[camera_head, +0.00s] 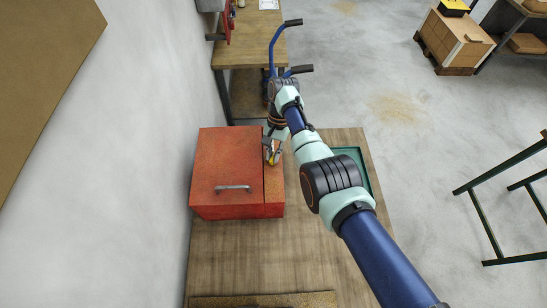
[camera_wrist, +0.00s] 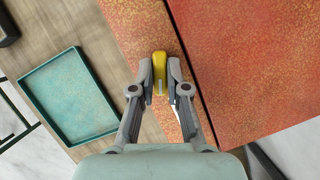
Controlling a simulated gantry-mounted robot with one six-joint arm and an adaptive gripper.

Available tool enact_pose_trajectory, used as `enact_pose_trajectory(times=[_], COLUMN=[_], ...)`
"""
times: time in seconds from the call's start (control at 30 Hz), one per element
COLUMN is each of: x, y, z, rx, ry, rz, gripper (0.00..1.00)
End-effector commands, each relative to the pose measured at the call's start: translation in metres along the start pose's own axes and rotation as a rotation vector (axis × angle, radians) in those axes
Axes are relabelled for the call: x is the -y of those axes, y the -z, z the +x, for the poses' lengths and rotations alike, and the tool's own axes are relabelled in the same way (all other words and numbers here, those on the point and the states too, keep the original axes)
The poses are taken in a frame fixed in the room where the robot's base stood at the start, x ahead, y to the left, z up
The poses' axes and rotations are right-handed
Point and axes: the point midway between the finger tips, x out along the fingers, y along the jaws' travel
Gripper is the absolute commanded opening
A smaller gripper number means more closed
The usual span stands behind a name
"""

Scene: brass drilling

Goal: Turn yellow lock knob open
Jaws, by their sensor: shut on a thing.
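The yellow lock knob (camera_wrist: 159,72) sits on the narrow side panel of the red box (camera_head: 226,165), beside the seam of the box's large panel. It also shows small in the head view (camera_head: 273,157), partly hidden by my gripper. My gripper (camera_wrist: 160,88) is shut on the knob, with one finger on each side of it in the wrist view. The large red panel (camera_wrist: 255,60) appears flush along its seam, and it carries a grey bar handle (camera_head: 233,188).
The box stands on a wooden table (camera_head: 240,265) close to the white wall. A teal tray (camera_wrist: 68,95) lies on the table beside the box; my arm partly hides it in the head view. Another wooden table (camera_head: 252,45) stands farther back. The table front is mostly clear.

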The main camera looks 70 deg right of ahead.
Motion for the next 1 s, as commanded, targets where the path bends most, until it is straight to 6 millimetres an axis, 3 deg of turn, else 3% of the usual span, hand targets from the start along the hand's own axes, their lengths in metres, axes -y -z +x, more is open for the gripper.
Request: enact_pose_trajectory(times=[0.5,1.0], x=[0.0020,0.0020], y=[0.0007,0.0001], z=[0.0022,0.0010], rx=[-0.002,-0.002], ry=[-0.128,-0.152], rz=[-0.309,-0.367], gripper=[0.00,0.00])
